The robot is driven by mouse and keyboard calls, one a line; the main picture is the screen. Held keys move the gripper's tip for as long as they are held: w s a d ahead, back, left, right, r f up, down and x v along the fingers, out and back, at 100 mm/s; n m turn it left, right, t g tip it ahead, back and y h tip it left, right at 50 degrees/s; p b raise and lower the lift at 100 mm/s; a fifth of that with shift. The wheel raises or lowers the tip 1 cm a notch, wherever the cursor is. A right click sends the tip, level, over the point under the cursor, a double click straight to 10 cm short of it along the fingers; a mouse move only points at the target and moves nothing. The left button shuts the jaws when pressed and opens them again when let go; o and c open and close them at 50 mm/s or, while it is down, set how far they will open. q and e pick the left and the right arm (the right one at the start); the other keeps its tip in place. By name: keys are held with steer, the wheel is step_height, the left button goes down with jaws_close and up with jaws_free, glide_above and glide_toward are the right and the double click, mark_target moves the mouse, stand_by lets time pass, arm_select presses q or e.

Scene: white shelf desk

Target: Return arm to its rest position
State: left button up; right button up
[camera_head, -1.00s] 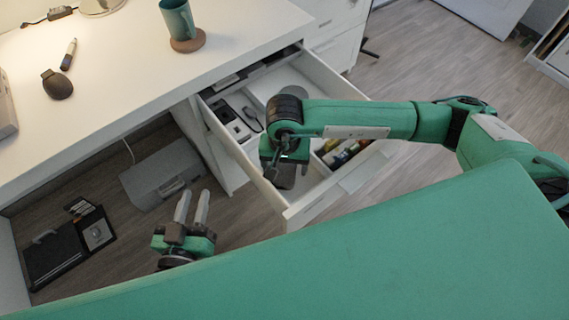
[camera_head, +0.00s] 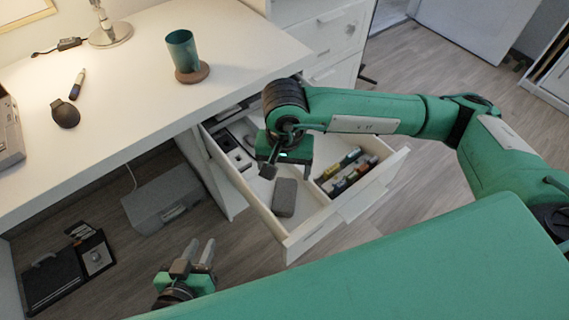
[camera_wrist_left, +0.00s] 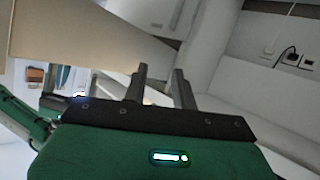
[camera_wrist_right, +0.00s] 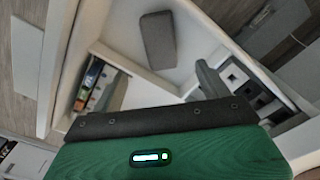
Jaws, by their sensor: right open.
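My right gripper (camera_head: 287,168) is open and empty above the open white drawer (camera_head: 303,236). A grey block-like object (camera_head: 285,197) lies in the drawer below it, apart from the fingers. The right wrist view also shows the grey object (camera_wrist_right: 157,40) lying in a white compartment. My left gripper (camera_head: 199,252) is low in front of the desk, left of the drawer, with its fingers a little apart. The left wrist view shows nothing between its fingertips (camera_wrist_left: 161,70).
The drawer holds a divided section of coloured items (camera_head: 347,173) at its right. A teal cup (camera_head: 183,52) stands on a brown coaster (camera_head: 192,74) on the white desk (camera_head: 125,100). A grey box (camera_head: 162,199) and a black case (camera_head: 52,270) are on the floor underneath.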

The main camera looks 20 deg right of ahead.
steer(key=shift+r, duration=0.25)
stand_by(0.3)
